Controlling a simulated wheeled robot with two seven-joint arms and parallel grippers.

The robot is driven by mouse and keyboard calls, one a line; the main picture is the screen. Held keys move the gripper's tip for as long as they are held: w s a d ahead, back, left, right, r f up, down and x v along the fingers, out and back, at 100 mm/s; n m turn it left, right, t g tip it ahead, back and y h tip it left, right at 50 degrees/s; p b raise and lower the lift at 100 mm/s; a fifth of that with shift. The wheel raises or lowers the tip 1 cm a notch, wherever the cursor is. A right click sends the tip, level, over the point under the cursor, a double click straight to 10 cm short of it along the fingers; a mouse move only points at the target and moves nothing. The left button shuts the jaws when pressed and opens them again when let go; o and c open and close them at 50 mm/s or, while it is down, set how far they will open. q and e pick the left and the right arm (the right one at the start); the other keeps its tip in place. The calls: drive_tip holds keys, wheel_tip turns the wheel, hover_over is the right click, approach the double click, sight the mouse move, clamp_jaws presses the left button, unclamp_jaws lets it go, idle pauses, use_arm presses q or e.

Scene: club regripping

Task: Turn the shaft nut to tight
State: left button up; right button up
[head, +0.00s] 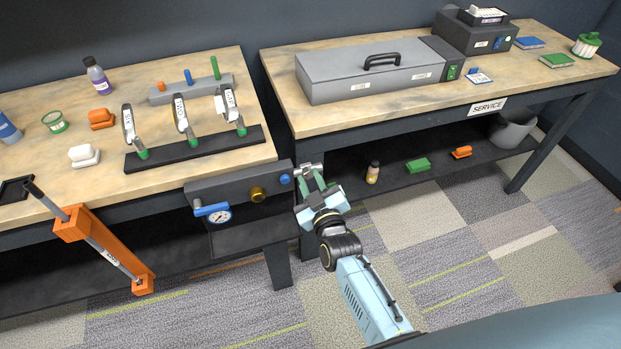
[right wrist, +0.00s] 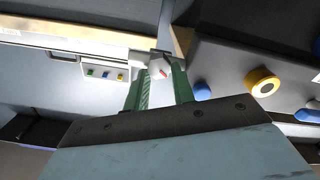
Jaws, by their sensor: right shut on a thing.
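My right gripper (head: 313,183) is at the right end of the grey panel (head: 240,190) on the bench front, its green fingers pointing up. The nut's tight mark cannot be made out. My left gripper is not in view.
The panel also carries a blue lever (head: 211,209), a gauge (head: 220,217), a brass knob (head: 258,194) and a blue knob (head: 285,180), close to the left of my gripper. An orange clamp (head: 76,224) holds a shaft at the left. The service bench (head: 430,105) stands to the right.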

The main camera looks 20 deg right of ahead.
drive_tip(key=m+p, duration=0.1)
drive_tip(key=m, duration=0.3)
drive_tip(key=shift+d+m, duration=0.1)
drive_tip(key=shift+m, duration=0.2)
drive_tip(key=m, duration=0.2)
drive_tip(key=shift+d+m, duration=0.1)
drive_tip(key=shift+m, duration=0.2)
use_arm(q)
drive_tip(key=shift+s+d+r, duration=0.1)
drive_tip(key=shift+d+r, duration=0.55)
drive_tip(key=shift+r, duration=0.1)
use_arm(e)
drive_tip(key=shift+m, duration=1.7)
drive_tip(key=shift+f, duration=0.1)
drive_tip(key=o, duration=0.7)
drive_tip(key=shift+s, duration=0.1)
